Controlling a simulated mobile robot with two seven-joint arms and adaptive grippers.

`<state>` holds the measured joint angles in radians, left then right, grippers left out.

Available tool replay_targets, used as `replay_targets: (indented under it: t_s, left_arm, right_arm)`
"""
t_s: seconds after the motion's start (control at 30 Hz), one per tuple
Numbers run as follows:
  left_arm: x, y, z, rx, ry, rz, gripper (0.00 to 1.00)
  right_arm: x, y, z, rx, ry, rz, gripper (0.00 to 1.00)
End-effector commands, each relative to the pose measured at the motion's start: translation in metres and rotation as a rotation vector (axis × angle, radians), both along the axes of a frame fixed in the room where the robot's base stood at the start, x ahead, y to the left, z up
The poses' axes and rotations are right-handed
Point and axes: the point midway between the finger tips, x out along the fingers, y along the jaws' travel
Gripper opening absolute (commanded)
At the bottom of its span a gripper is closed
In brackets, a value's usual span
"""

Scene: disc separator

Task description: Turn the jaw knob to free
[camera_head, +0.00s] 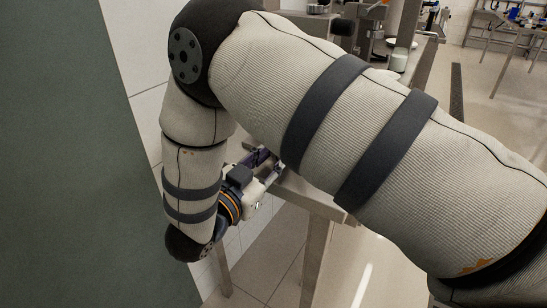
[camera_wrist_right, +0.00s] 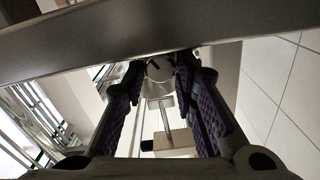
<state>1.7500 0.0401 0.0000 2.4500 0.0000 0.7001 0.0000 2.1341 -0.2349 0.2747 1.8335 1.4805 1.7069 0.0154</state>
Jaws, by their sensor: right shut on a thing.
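The jaw knob (camera_wrist_right: 160,70) is a round metal knob with a short dark mark on its face, under a metal edge in the right wrist view. My right gripper (camera_wrist_right: 162,72) has its purple-padded fingers on either side of the knob and is shut on it. In the head view my right gripper (camera_head: 264,164) is small and partly hidden behind my own arm, by the edge of a metal table. The knob is hidden there. My left gripper is not in view.
A metal table (camera_head: 322,203) with legs stands beneath my right arm. A dark green panel (camera_head: 70,160) fills the left of the head view. Under the knob, a metal stem and block (camera_wrist_right: 172,140) show in the wrist view. Open floor lies at the right.

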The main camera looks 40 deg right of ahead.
Motion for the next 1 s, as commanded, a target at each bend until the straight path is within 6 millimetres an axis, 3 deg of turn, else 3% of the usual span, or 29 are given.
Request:
replay_targets:
  t_s: [0.5,1.0]
  left_arm:
    - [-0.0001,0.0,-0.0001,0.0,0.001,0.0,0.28]
    - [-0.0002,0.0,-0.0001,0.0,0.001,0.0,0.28]
  right_arm:
    - [-0.0008,-0.0012,-0.0016,0.144,-0.349,-0.002,0.0]
    - [-0.0009,-0.0012,-0.0015,0.188,-0.455,-0.002,0.0]
